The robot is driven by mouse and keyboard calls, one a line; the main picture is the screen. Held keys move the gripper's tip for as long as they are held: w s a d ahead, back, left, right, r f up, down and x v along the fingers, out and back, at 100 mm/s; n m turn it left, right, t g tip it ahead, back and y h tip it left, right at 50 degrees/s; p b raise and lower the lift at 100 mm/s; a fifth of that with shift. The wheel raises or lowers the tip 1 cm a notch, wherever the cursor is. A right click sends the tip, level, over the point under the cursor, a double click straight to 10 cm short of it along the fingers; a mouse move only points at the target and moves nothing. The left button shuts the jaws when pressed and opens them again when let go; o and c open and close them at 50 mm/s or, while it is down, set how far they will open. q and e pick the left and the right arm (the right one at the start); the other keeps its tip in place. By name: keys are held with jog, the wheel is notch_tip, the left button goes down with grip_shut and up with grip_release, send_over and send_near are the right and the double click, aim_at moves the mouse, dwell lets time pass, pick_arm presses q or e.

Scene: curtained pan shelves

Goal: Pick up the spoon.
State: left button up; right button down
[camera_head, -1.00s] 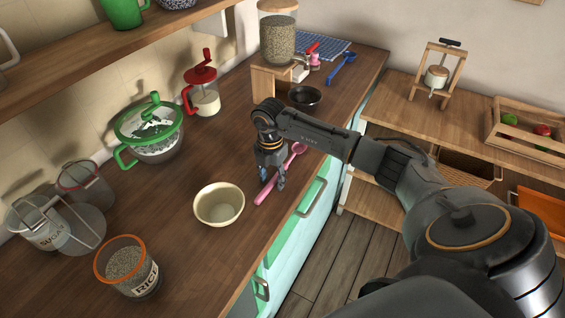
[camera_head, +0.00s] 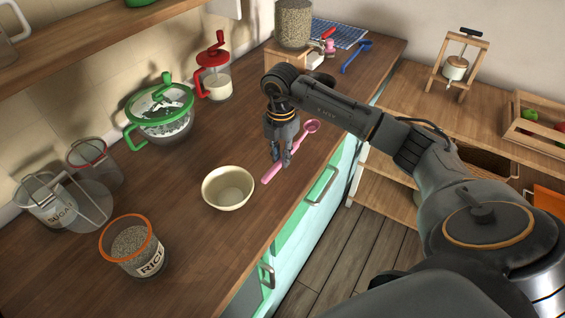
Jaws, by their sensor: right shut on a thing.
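A pink spoon (camera_head: 300,139) lies slantwise along the wooden counter, right of a cream bowl (camera_head: 228,188). Its round end points to the back right and its handle end to the front left. My right gripper (camera_head: 281,162) comes down from above and is shut on the spoon's handle. The fingers hide part of the handle. I cannot tell whether the spoon is clear of the counter. My left gripper is not in view.
A jar labelled RICE (camera_head: 132,246), a sugar jar (camera_head: 48,203) and a green-lidded bowl (camera_head: 162,115) stand left. A red-topped jar (camera_head: 213,77) stands behind. The counter's front edge is close to the right gripper.

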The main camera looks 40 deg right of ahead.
jog(key=s+a+r+b, duration=0.2)
jog(key=s+a+r, duration=0.6)
jog(key=s, duration=0.1)
jog(key=shift+a, duration=0.3)
jog(key=c, duration=2)
grip_release()
jog(key=shift+r, duration=0.1)
